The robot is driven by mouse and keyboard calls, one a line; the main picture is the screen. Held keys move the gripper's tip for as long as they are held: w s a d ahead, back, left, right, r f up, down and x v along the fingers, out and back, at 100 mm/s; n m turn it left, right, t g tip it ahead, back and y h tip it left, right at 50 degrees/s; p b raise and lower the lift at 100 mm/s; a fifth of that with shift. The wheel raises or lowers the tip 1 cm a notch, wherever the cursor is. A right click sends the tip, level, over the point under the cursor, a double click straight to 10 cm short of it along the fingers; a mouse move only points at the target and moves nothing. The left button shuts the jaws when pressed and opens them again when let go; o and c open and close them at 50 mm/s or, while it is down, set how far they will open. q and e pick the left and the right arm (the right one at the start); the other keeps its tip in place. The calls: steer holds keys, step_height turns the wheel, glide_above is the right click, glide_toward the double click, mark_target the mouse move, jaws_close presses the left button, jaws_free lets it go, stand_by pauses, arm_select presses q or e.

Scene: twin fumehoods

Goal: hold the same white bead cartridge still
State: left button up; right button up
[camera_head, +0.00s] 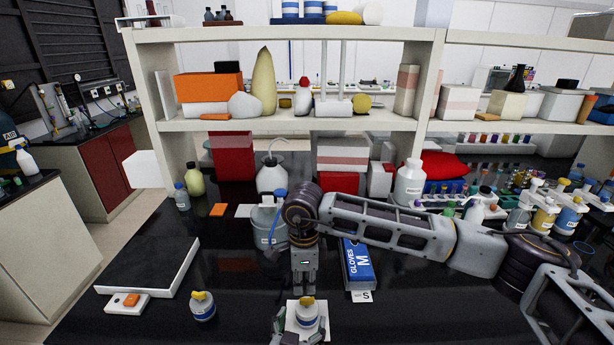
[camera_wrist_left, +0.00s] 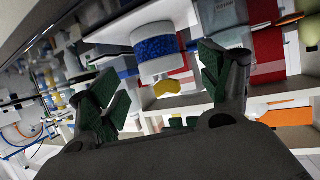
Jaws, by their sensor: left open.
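A white bead cartridge (camera_head: 306,317) with a blue band and yellow cap stands at the front middle of the black bench. It also shows in the left wrist view (camera_wrist_left: 157,48), upside down, between and just beyond the fingers. My left gripper (camera_head: 299,339) is low at the picture's bottom edge, open, with a finger on either side of the cartridge; its green-padded fingers show in the wrist view (camera_wrist_left: 160,88). I see gaps between pads and cartridge. My right gripper (camera_head: 304,285) points down right above the yellow cap; its fingertips are too small to read.
A similar yellow-capped cartridge (camera_head: 203,307) stands at the left. A black-topped slab (camera_head: 150,266) lies behind it. A blue glove box (camera_head: 357,265) lies right of my right gripper. My right arm spans the bench's right side. Bare bench lies between the two cartridges.

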arm_select(q)
steer(key=v, duration=0.6)
steer(key=shift+s, duration=0.25)
steer(key=shift+r, duration=0.15)
steer(key=shift+s, duration=0.1)
stand_by(0.4)
